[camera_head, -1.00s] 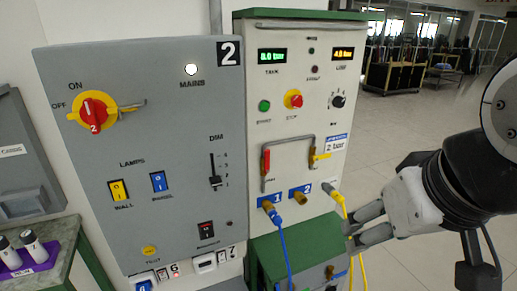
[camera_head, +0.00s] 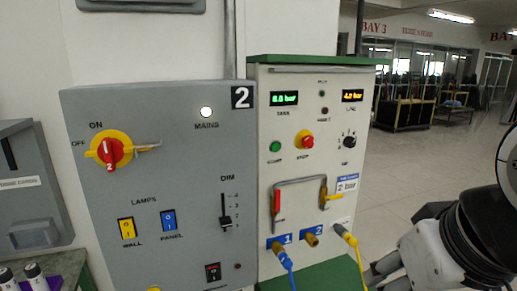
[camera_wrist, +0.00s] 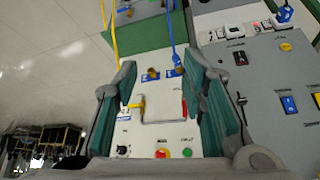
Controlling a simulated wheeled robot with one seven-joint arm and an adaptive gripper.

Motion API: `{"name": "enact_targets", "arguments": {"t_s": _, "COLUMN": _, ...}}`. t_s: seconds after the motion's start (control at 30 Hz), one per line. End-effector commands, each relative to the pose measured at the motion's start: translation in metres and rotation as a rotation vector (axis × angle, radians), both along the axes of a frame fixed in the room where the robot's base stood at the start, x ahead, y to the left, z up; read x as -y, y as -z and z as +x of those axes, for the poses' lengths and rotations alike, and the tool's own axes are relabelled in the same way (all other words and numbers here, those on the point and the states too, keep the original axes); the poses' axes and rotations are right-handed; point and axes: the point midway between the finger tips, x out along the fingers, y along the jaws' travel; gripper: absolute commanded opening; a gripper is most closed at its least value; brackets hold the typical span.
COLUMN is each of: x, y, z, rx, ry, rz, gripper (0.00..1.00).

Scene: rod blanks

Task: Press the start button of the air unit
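The air unit (camera_head: 262,105) is the pale panel with a green top, right of the grey panel. Its start button (camera_head: 275,147) is small, round and green, left of the red stop button (camera_head: 306,141) on its yellow ring. In the wrist view, which is upside down, the start button (camera_wrist: 187,152) is low in the picture, right of the stop button (camera_wrist: 162,153). My gripper (camera_head: 382,270) is at the lower right of the head view, apart from the button. In the wrist view my gripper (camera_wrist: 162,75) has its fingers spread, with nothing between them.
A grey panel (camera_head: 80,180) with a red rotary switch (camera_head: 110,152) stands left. A handle-like pipe (camera_head: 300,181) with red and yellow levers sits below the buttons. A blue hose (camera_head: 283,256) and a yellow hose (camera_head: 348,237) hang from the ports. Open floor lies right.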

Motion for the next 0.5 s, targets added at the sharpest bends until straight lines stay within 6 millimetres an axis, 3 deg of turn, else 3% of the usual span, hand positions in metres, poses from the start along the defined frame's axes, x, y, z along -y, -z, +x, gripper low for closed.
{"name": "enact_targets", "arguments": {"t_s": 0.03, "x": 0.0000, "y": 0.0000, "z": 0.0000, "rx": 0.000, "ry": 0.000, "rz": 0.000, "gripper": 0.19}}
{"name": "enact_targets", "arguments": {"t_s": 0.13, "x": 0.0000, "y": 0.0000, "z": 0.0000, "rx": 0.000, "ry": 0.000, "rz": 0.000, "gripper": 0.00}}
{"name": "enact_targets", "arguments": {"t_s": 0.5, "x": 0.0000, "y": 0.0000, "z": 0.0000, "rx": 0.000, "ry": 0.000, "rz": 0.000, "gripper": 0.00}}
